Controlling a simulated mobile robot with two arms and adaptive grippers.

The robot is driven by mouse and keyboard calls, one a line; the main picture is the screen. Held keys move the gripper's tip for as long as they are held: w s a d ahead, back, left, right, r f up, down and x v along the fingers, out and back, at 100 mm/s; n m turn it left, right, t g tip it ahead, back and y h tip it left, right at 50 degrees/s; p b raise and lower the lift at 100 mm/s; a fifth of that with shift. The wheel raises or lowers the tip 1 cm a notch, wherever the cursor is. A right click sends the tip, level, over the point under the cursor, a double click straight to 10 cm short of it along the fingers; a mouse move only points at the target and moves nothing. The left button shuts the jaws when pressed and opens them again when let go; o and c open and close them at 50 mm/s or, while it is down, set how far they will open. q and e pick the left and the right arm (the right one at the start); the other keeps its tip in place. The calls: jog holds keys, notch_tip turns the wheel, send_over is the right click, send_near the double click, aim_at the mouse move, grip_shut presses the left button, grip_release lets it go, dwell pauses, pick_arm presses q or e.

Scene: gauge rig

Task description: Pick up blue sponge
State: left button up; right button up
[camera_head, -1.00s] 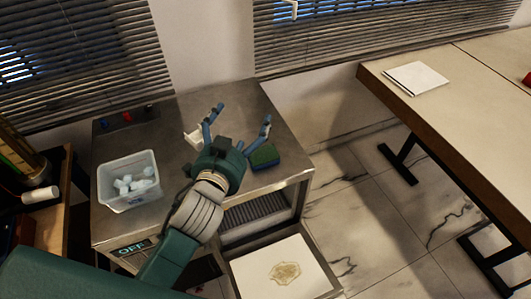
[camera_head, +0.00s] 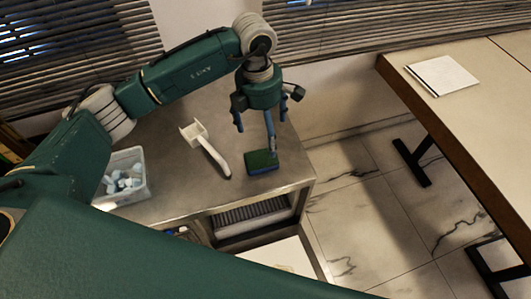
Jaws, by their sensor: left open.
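The blue sponge (camera_head: 263,163) lies flat on the metal cart top near its right front edge. It has a dark green upper face and blue sides. My left gripper (camera_head: 256,140) points down above the sponge, with its fingers apart and nothing between them. One finger hangs in front of the sponge's upper edge in the picture; I cannot tell whether it touches. My right gripper is not in view.
A white scoop (camera_head: 209,146) lies on the metal cart (camera_head: 172,180) left of the sponge. A clear bin (camera_head: 125,180) of pale pieces stands at the cart's left, partly behind my arm. A table with a white booklet (camera_head: 442,75) is at right. Bare floor lies between.

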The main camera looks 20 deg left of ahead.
aim_at(260, 154)
pick_arm(q)
jog(key=shift+y, duration=0.4)
jog(key=a+f+p, duration=0.1)
jog(key=f, duration=0.1)
jog(key=a+f, duration=0.1)
jog(key=f, duration=0.1)
jog(key=shift+a+f+p, duration=0.1)
jog(key=shift+a+p, duration=0.05)
jog(key=shift+p, duration=0.25)
jog(key=shift+f, duration=0.35)
jog(key=shift+f+p, duration=0.25)
jog(key=shift+p, duration=0.1)
jog(key=f+p, duration=0.2)
jog(key=f, duration=0.1)
jog(key=shift+s+d+f, duration=0.15)
jog(key=shift+d+f, duration=0.1)
jog(key=shift+d, duration=0.15)
jog(key=shift+f, duration=0.6)
jog(key=c, duration=0.8)
